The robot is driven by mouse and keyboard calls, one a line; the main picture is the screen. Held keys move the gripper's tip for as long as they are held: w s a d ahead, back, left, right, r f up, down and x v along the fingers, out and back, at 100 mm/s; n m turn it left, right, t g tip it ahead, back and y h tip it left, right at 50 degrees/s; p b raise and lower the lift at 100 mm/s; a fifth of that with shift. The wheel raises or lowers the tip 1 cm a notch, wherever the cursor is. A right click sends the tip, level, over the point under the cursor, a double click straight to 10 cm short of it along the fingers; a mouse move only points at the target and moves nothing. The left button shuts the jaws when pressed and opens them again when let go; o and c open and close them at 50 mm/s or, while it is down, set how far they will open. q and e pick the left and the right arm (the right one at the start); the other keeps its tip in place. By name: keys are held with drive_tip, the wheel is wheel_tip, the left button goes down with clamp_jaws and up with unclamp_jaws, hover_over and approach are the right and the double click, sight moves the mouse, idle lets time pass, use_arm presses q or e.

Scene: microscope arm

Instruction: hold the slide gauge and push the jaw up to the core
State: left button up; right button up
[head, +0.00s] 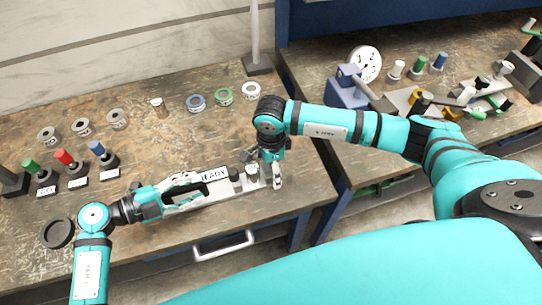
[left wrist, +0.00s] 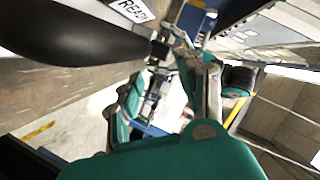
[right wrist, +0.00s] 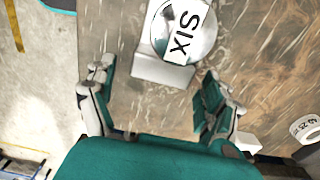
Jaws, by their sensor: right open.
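The slide gauge (head: 220,193) is a pale metal bar with a READY label, lying near the table's front edge. The READY label also shows at the top of the left wrist view (left wrist: 132,8). My left gripper (head: 198,191) is at the gauge's left end, its fingers apart; they also show apart in the left wrist view (left wrist: 158,62). My right gripper (head: 272,181) points down at the gauge's right end. In the right wrist view its open fingers (right wrist: 155,82) stand either side of a pale metal block (right wrist: 162,72). A round metal piece labelled SIX (right wrist: 182,32), possibly the core, sits beyond the block.
Colour-topped pieces (head: 66,158) stand at the left. A black ring (head: 57,233) lies at the front left. A dial gauge (head: 365,64) stands on the right bench.

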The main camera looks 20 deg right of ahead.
drive_tip(key=shift+f, duration=0.65)
